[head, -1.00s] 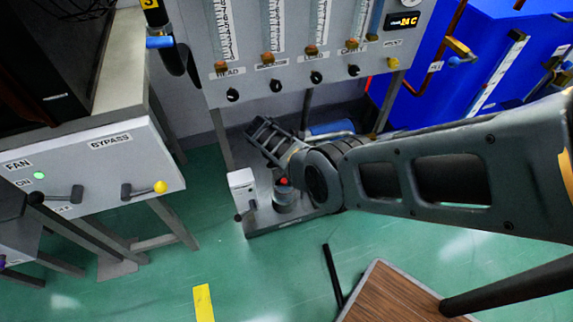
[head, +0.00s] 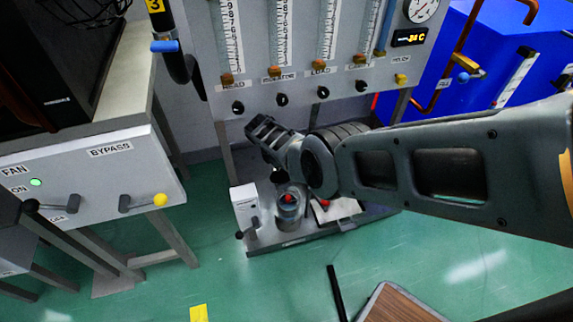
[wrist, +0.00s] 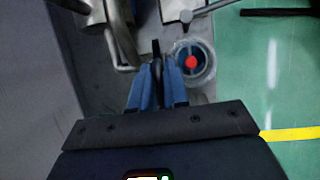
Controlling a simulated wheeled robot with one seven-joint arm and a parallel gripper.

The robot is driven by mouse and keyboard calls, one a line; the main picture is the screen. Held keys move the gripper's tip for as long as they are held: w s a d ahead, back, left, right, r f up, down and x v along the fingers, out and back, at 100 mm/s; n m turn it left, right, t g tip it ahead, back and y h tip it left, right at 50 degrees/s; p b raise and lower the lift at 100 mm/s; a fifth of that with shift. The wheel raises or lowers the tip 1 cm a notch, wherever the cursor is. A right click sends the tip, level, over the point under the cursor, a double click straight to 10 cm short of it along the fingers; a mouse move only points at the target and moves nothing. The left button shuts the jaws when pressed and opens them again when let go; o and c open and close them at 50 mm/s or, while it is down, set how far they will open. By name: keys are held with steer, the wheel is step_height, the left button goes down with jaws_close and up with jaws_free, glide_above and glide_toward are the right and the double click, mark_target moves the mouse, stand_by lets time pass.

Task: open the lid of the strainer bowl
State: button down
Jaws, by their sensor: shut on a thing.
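The strainer bowl (wrist: 192,62) is a round, pale-rimmed cup with a bright red round part in its middle, just right of my fingertips in the wrist view. In the head view the bowl (head: 290,207) stands on the low grey base below the gauge panel. My gripper (wrist: 157,62) has its blue fingers close together, shut on a thin dark piece that sticks up between them beside the bowl's rim. I cannot tell whether this piece is part of the lid. My arm hides the fingertips in the head view.
A white box with a lever (head: 245,208) stands left of the bowl. A bent metal pipe (wrist: 118,45) runs left of my fingers in the wrist view. The gauge panel (head: 300,75) rises behind. A brown wooden top (head: 400,303) is at the front; green floor lies between.

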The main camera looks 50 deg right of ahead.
steer(key=shift+s+f, duration=0.1)
steer(key=shift+f, duration=0.05)
steer(key=c, duration=1.2)
jaws_free()
steer(key=shift+r, duration=0.2)
steer(key=p+v, duration=0.5)
steer(key=v, duration=0.2)
steer(key=shift+a+r, duration=0.2)
steer(key=shift+r, duration=0.05)
